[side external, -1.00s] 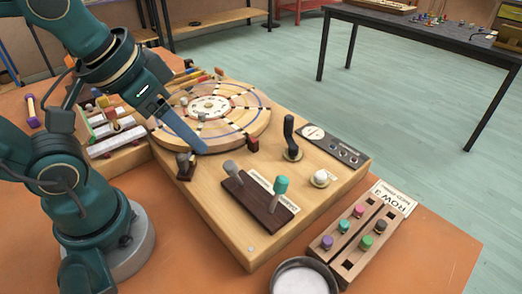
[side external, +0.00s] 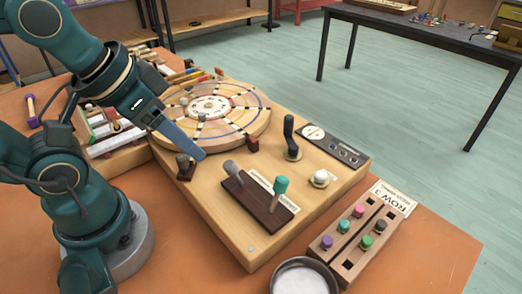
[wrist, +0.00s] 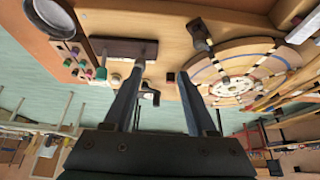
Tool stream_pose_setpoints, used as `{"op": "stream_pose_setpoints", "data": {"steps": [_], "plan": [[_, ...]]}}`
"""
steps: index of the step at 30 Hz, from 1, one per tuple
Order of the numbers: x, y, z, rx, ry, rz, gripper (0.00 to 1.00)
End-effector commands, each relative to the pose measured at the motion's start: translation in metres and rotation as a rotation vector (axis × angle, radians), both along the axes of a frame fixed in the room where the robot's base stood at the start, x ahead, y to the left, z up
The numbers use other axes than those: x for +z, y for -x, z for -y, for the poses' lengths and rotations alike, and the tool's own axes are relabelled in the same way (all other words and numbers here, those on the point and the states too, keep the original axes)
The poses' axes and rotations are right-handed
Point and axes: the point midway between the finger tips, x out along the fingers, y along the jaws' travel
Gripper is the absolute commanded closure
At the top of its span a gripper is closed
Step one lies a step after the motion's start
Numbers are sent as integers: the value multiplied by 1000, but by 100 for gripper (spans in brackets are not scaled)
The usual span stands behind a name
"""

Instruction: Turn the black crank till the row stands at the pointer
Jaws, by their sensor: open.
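The black crank (side external: 290,137) stands upright on the wooden board, right of the round wheel (side external: 262,122). In the wrist view, the crank (wrist: 149,93) shows beyond the fingers, near the left one, and the wheel (wrist: 262,62) lies to the right. A small dark red block (side external: 253,145) sits at the wheel's rim; I cannot tell whether it is the pointer. Pegs and coloured marks lie on the wheel; which ones form the row is unclear. My gripper (side external: 200,156) is open and empty, low near the wheel's front edge and left of the crank; its spread fingers show in the wrist view (wrist: 162,71).
A dark block with grey and teal levers (side external: 265,203) stands in front of the crank. A white knob (side external: 320,178) and a dark switch plate (side external: 333,146) are right. A peg rack (side external: 356,240), a ROW 3 card (side external: 390,199) and a round dish (side external: 303,277) lie nearer.

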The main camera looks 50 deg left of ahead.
Motion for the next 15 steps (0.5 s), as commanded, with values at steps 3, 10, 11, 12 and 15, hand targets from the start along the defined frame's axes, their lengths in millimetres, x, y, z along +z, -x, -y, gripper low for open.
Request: {"op": "stream_pose_setpoints", "data": {"steps": [3, 10, 11, 12, 15], "plan": [[0, 0, 0, 0, 0, 0, 43], [3, -1, 2, -83, -36, 6, 43], [7, -4, 3, -111, -46, 19, 43], [14, -8, 5, -151, -58, 35, 43], [31, -25, 11, -266, -92, 54, 43]]}}
